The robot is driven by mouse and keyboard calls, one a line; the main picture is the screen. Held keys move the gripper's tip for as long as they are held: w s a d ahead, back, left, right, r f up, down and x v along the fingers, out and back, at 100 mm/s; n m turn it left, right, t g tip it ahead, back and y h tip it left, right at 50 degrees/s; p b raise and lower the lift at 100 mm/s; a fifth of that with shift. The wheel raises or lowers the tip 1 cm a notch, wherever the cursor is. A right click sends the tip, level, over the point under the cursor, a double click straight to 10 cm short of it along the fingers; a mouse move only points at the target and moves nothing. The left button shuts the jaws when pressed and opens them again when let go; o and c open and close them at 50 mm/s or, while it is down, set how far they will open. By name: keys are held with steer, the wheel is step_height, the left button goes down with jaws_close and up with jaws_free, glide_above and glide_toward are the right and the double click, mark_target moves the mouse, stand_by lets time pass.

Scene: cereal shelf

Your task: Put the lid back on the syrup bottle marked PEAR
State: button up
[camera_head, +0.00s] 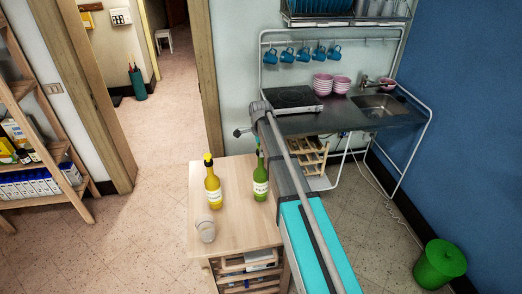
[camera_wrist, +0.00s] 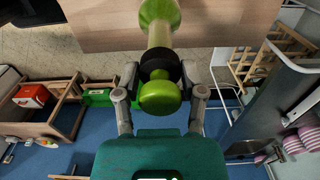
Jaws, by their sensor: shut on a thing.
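My gripper (camera_wrist: 160,72) is shut on a green lid (camera_wrist: 159,98), with a finger on each side. A dark ring shows just past the lid, in line with a pale neck and green body of a bottle (camera_wrist: 160,13). I cannot tell whether lid and neck touch. In the head view the green bottle (camera_head: 260,182) stands upright with a white label on the small wooden table, left of my arm. Its label is too small to read. A yellow bottle (camera_head: 213,187) with a yellow top and white label stands to its left.
A clear glass (camera_head: 206,229) stands near the front left of the wooden table (camera_head: 234,236). A sink counter (camera_head: 346,116) with pink bowls (camera_head: 323,84) stands behind, with blue mugs (camera_head: 303,54) hanging above. A green bin (camera_head: 440,264) stands at the right.

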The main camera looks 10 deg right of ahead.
stand_by(0.3)
steer(key=o, duration=0.9)
steer(key=shift+o, duration=0.5)
steer(key=shift+r, duration=0.15)
steer(key=shift+r+p, duration=3.4)
steer(key=shift+p, duration=0.15)
steer(key=shift+c, duration=0.3)
